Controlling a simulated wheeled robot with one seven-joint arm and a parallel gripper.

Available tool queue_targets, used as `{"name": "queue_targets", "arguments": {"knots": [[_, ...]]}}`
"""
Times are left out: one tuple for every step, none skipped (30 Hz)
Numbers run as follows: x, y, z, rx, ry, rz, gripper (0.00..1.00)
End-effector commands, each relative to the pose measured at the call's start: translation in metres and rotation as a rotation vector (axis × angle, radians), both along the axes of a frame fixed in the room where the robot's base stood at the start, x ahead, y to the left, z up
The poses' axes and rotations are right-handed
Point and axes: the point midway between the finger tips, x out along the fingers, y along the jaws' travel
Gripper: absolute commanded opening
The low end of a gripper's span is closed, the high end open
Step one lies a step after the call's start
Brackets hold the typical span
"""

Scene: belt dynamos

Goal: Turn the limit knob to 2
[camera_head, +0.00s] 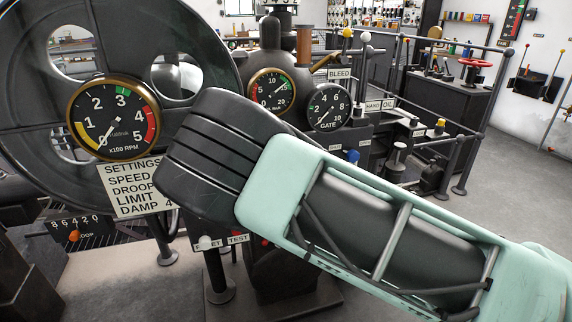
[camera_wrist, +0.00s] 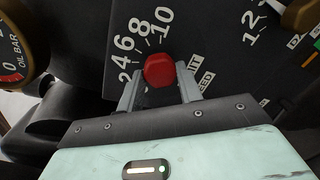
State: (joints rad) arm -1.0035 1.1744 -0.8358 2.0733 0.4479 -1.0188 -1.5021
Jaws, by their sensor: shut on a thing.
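In the wrist view a red knob (camera_wrist: 159,69) sits between the two fingers of my gripper (camera_wrist: 160,80), which is shut on it. A white scale from 2 to 10 (camera_wrist: 140,45) curves beside the knob on a dark panel. Label pieces ending in "IT" and "EED" show to the right of it; the finger and jaw hide the rest. I cannot see a pointer on the knob. In the camera_head view my arm hides the gripper and this panel. A settings card (camera_head: 135,188) lists speed, droop, limit and damp, with most values covered by my arm.
In the wrist view a brown knob (camera_wrist: 301,14) with a "1 2" scale lies up right, and the oil gauge (camera_wrist: 14,50) is at left. In the camera_head view the RPM gauge (camera_head: 113,117) and gate gauge (camera_head: 328,107) stand around my arm. Grey floor is open at right.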

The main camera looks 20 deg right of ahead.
Motion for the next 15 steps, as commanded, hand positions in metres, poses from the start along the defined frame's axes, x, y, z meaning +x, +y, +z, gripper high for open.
{"name": "queue_targets", "arguments": {"knots": [[0.0016,-0.0057,0.0064,0.0,-0.014,-0.012,0.13],[0.0017,-0.0057,0.0064,0.0,-0.014,-0.012,0.13],[0.0017,-0.0058,0.0065,0.0,-0.014,-0.012,0.13],[0.0017,-0.0057,0.0066,0.001,-0.014,-0.012,0.13],[0.0017,-0.0057,0.0066,0.001,-0.014,-0.012,0.13],[0.0017,-0.0057,0.0066,0.001,-0.014,-0.012,0.13],[0.0017,-0.0056,0.0067,0.001,-0.014,-0.012,0.13],[0.0017,-0.0056,0.0067,0.001,-0.014,-0.012,0.38],[0.0017,-0.0056,0.0066,0.001,-0.014,-0.012,0.49],[0.0017,-0.0053,0.0062,0.002,-0.013,-0.011,0.58],[0.0016,-0.0049,0.0057,0.002,-0.012,-0.01,0.58],[0.0015,-0.0042,0.0052,0.002,-0.011,-0.009,0.58],[0.0013,-0.0039,0.0048,0.001,-0.01,-0.008,0.58],[0.0012,-0.0035,0.0044,0.001,-0.009,-0.007,0.58],[0.0012,-0.0032,0.0041,0.001,-0.009,-0.006,0.58]]}}
